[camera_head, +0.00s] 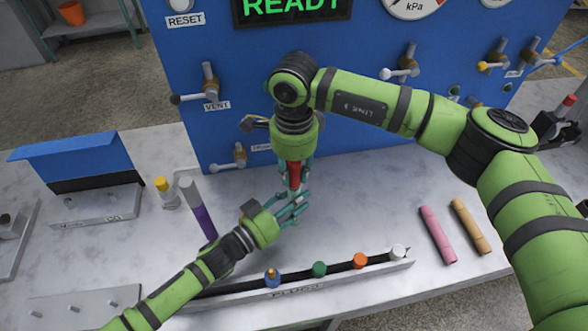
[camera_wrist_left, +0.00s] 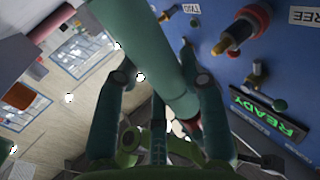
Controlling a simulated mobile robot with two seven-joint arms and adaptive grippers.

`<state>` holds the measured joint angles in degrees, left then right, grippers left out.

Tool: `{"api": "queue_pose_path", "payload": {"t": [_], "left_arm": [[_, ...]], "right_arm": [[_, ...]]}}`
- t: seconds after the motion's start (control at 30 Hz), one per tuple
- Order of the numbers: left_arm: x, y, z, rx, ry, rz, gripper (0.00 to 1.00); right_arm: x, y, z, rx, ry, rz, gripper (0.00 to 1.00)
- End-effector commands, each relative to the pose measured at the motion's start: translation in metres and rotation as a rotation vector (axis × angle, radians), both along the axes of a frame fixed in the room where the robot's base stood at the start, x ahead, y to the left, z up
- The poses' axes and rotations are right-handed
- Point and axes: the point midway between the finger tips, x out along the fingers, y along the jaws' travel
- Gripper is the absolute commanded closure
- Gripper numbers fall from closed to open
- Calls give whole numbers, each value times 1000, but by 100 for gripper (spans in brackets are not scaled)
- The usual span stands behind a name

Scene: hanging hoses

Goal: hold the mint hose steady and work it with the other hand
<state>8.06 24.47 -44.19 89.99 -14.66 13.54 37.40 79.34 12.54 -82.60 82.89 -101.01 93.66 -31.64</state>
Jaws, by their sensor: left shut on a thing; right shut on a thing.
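The mint hose (camera_wrist_left: 155,55) runs between the fingers of my left gripper (camera_wrist_left: 160,95) in the left wrist view. In the head view my left gripper (camera_head: 288,208) reaches in from the lower left and is shut on it just above the table. My right gripper (camera_head: 293,182) points down right above the left one and is shut around a red piece (camera_head: 294,173). Whether this piece belongs to the hose is hard to tell. The grippers overlap there and hide most of the hose in the head view.
A blue panel (camera_head: 232,110) with several valves stands behind. A rail (camera_head: 335,280) with coloured plugs runs in front. A purple tube (camera_head: 204,222) stands left; pink (camera_head: 436,234) and tan (camera_head: 470,225) tubes lie right. The table between them and my grippers is clear.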

Motion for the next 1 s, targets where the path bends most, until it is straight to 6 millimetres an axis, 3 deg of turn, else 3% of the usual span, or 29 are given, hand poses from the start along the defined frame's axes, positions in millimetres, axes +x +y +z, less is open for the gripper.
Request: {"api": "queue_pose_path", "payload": {"t": [0.47, 1.0], "left_arm": [[0, 1, -1, 2, 2, 1, 93], [0, 1, -1, 3, 1, 1, 93]], "right_arm": [[0, 0, 7, 1, 0, 0, 100], [0, 0, 28, 1, 0, 0, 100]]}}
